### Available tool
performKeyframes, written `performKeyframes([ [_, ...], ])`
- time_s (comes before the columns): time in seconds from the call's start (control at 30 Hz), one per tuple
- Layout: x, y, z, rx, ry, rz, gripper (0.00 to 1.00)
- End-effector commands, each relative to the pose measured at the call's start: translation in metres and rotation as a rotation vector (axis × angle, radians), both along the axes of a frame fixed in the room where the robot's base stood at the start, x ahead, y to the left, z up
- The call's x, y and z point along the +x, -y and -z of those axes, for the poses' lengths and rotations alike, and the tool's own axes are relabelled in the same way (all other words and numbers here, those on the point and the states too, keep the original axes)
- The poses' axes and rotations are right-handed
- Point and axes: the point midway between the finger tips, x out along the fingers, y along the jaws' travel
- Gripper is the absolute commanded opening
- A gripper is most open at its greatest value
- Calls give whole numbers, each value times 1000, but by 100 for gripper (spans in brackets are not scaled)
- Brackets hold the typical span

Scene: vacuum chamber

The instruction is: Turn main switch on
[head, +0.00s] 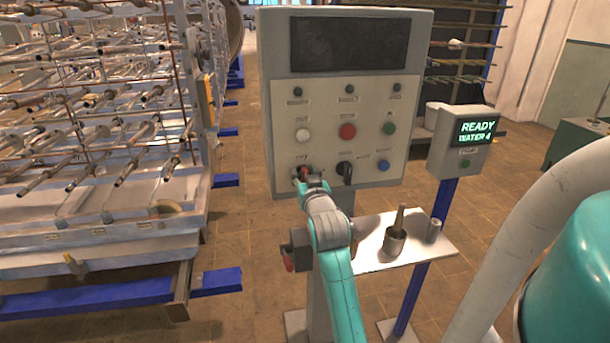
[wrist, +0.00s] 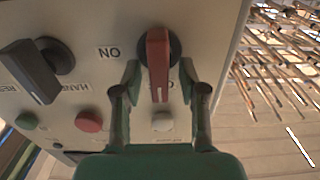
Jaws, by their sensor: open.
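The main switch, a red lever handle on a black round base, is at the lower left of the grey control panel in the head view (head: 304,172). In the wrist view, which is upside down, the red handle (wrist: 158,60) runs down the picture from its base. An ON label (wrist: 109,53) lies to its left; another label by the handle's tip is partly hidden. My gripper (wrist: 160,72) is open, with one finger on each side of the handle; I cannot tell whether they touch it. My gripper also shows at the panel in the head view (head: 308,182).
A black selector switch (head: 345,172) sits right of the main switch; white (head: 303,135), red (head: 347,131), green and blue buttons are nearby. A metal shelf (head: 375,260) with a cup stands below right. A display (head: 478,131) reads READY. A rod rack (head: 100,120) stands left.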

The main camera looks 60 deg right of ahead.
Motion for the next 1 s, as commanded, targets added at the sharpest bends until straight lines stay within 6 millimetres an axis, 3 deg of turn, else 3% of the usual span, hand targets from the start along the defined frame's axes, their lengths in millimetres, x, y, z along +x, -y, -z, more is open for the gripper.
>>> performKeyframes([
  [0.13,0,0,0,0,0,0,42],
  [0.3,0,0,0,0,0,0,0],
  [0.67,-1,0,0,21,25,0,0],
  [1.0,-3,2,1,158,185,0,0],
])
